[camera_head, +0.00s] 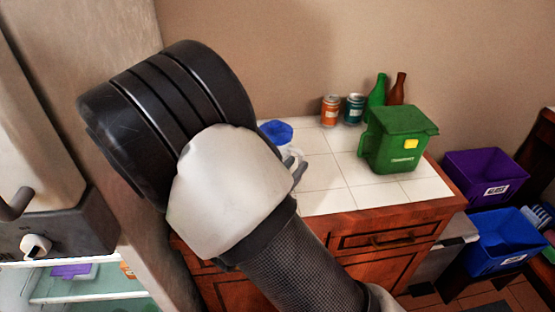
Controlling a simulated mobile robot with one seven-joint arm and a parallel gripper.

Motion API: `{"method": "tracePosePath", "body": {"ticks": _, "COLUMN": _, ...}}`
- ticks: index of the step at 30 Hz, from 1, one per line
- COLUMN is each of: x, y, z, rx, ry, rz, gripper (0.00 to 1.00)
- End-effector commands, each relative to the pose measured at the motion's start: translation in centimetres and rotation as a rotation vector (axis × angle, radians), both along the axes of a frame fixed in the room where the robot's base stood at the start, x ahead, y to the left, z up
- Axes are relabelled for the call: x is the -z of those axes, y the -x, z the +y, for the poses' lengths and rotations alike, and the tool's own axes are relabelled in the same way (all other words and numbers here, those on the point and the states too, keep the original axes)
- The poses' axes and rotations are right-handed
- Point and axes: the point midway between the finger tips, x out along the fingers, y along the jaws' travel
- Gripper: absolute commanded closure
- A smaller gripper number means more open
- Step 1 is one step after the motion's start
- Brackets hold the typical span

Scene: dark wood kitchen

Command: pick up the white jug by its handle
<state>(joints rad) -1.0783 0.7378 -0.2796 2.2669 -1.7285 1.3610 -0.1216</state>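A white jug (290,151) with a blue top (276,131) stands on the white tiled counter (345,168), towards its left end. My arm covers most of the jug; only the blue top and a bit of white beside it show. My gripper (299,172) is nearly all hidden behind my own arm. A small grey part of it shows just below the visible white of the jug. I cannot tell whether it touches the handle, or whether it is open or shut.
A green bin (397,138) stands on the counter's right side. Behind it are an orange can (331,110), a teal can (354,109), a green bottle (377,91) and a brown bottle (397,89). The counter's middle is clear. Purple (484,174) and blue (503,240) bins stand right.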

Motion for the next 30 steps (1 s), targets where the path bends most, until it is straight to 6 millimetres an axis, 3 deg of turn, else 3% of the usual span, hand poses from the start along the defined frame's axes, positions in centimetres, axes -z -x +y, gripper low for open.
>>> {"method": "tracePosePath", "body": {"ticks": 3, "x": 0.1, "y": -1.8, "z": -1.2, "rx": 0.004, "ry": 0.0, "rz": -0.001, "gripper": 0.8}}
{"method": "tracePosePath", "body": {"ticks": 9, "x": 0.0, "y": -3.3, "z": -2.0, "rx": 0.001, "ry": 0.001, "rz": 0.0, "gripper": 0.8}}
{"method": "tracePosePath", "body": {"ticks": 16, "x": 0.0, "y": -3.4, "z": -2.0, "rx": 0.0, "ry": 0.001, "rz": 0.0, "gripper": 0.82}}
{"method": "tracePosePath", "body": {"ticks": 19, "x": 0.0, "y": -3.4, "z": -2.0, "rx": 0.0, "ry": 0.001, "rz": 0.0, "gripper": 0.98}}
{"method": "tracePosePath", "body": {"ticks": 20, "x": 0.0, "y": -3.4, "z": -2.0, "rx": 0.0, "ry": 0.001, "rz": 0.0, "gripper": 1.0}}
{"method": "tracePosePath", "body": {"ticks": 30, "x": 0.0, "y": -3.3, "z": -1.9, "rx": 0.0, "ry": 0.0, "rz": 0.001, "gripper": 1.0}}
